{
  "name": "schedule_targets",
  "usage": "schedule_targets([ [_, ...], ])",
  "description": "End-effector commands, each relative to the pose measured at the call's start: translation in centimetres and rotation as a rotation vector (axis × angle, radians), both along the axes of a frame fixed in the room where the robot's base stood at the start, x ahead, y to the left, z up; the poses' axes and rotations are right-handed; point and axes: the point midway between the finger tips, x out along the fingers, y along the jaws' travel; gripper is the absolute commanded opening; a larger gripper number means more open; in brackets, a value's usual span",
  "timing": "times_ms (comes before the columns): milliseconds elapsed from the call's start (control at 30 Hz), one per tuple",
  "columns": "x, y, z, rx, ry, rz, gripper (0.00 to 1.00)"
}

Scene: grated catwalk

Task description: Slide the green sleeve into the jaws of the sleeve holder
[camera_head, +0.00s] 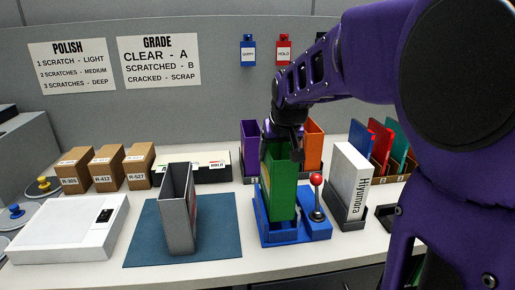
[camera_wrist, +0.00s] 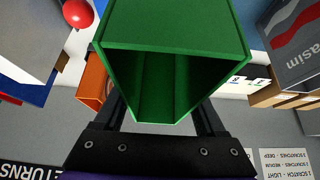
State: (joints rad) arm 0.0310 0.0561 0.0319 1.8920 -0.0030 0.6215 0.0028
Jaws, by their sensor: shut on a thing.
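The green sleeve (camera_head: 281,188) stands upright at the blue sleeve holder (camera_head: 279,232). Its lower end is at the holder's jaws, but I cannot tell how deep it sits. The holder has a lever with a red ball (camera_head: 316,180) on its right side. My gripper (camera_head: 283,148) is shut on the sleeve's upper edge. In the wrist view the sleeve (camera_wrist: 175,30) fills the middle, its open, hollow end towards the camera, and the fingers (camera_wrist: 165,118) reach along both its sides. The red ball (camera_wrist: 77,13) shows at the upper left.
A grey sleeve (camera_head: 178,210) stands on a blue mat (camera_head: 222,250) to the left. A white box (camera_head: 348,180) in a dark stand is close on the right. Purple (camera_head: 250,135) and orange (camera_head: 314,148) sleeves stand behind. The mat's right part is clear.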

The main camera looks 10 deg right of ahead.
Motion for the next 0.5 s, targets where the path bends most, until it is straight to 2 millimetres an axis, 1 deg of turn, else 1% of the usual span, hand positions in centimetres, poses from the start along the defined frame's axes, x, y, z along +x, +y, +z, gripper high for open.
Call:
schedule_targets([
  [33, 0.0, 0.0, -0.4, 0.000, 0.001, 0.000, 0.00],
  [500, 0.0, 0.0, -2.1, 0.000, 0.002, 0.000, 0.00],
])
